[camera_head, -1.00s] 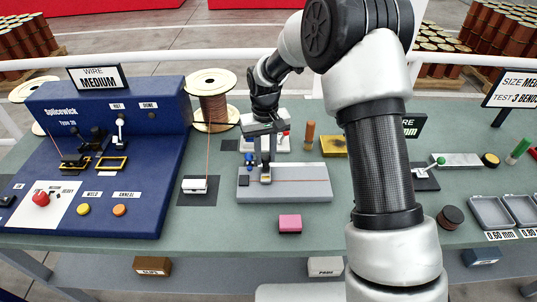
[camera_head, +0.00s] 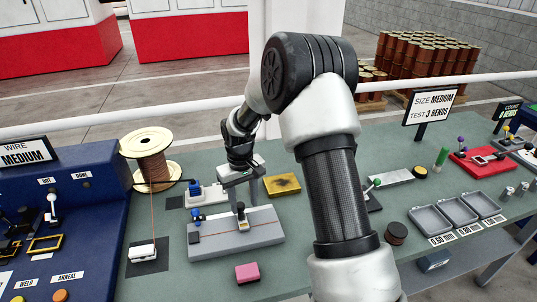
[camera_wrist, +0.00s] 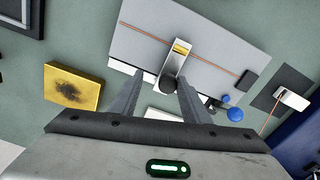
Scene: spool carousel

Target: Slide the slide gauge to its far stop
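The slide gauge is a grey plate (camera_head: 262,234) with a thin reddish line along it and a dark block (camera_head: 194,238) at its left end. Its upright slider (camera_head: 242,222) stands near the middle of the line. In the wrist view the plate (camera_wrist: 222,40) fills the top, and the slider (camera_wrist: 181,42) has a yellow window and a round black knob (camera_wrist: 168,86). My gripper (camera_head: 241,200) is above the slider. In the wrist view my gripper (camera_wrist: 161,84) has its fingers apart, one on each side of the knob, with gaps visible. Contact cannot be told.
Blue knobs (camera_wrist: 235,114) stand beside the plate's left end. A yellow tray (camera_head: 282,185) lies behind the plate to the right, and a pink block (camera_head: 247,272) in front. A wire spool (camera_head: 150,160) and a white clamp block (camera_head: 142,251) stand to the left.

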